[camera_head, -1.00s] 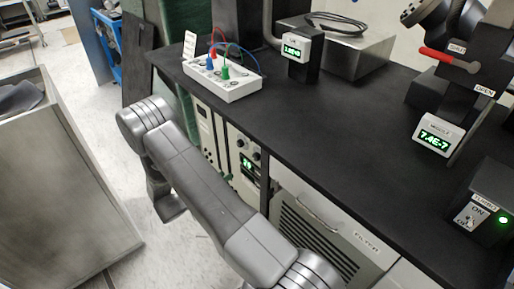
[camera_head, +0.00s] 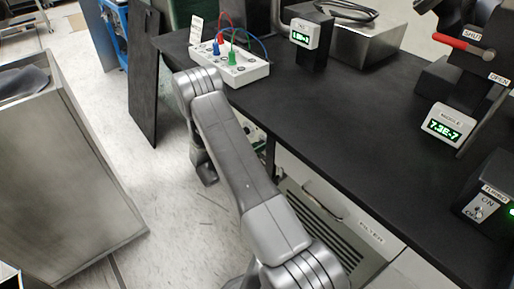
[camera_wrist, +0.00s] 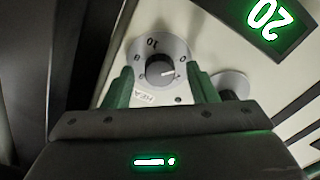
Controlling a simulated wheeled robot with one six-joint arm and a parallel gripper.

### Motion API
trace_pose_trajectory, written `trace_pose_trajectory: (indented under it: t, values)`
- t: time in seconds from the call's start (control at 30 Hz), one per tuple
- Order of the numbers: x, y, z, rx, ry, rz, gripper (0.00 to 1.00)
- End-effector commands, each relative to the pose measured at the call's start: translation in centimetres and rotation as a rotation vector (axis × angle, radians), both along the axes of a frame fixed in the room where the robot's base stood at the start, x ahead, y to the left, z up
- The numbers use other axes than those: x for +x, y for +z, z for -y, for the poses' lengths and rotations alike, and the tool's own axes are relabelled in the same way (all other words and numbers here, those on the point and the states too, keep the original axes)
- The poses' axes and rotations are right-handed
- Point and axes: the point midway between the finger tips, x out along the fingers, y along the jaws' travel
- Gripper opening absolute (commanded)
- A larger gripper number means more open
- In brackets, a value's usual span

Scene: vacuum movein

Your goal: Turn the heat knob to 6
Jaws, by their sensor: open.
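The marks 10, 8 and 0 show on the plate, and the lower part is hidden. My gripper (camera_wrist: 160,70) is open, with one green finger on each side of the knob. I cannot tell whether the fingers touch it.
A green display (camera_wrist: 267,18) reading 20 and a second knob (camera_wrist: 232,84) lie right of the heat knob. The black bench (camera_head: 345,120) carries a white cable box (camera_head: 230,68). A metal cabinet (camera_head: 65,170) stands left, with floor between.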

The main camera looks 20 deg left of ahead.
Motion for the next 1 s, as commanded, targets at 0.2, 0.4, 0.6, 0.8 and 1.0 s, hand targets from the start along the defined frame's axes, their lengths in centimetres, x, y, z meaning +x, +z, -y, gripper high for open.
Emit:
trace_pose_trajectory:
  t: [0.2, 0.4, 0.6, 0.8, 1.0]
  values:
    - [0.10, 0.02, 0.05, 0.000, 0.000, 0.000, 0.52]
    - [0.09, 0.01, 0.05, 0.000, 0.000, 0.000, 0.23]
    - [0.08, 0.00, 0.05, 0.001, 0.000, 0.001, 0.07]
    - [0.06, -0.15, 0.05, 0.031, 0.000, 0.018, 0.07]
    - [0.09, -0.29, 0.03, 0.122, 0.000, 0.071, 0.07]
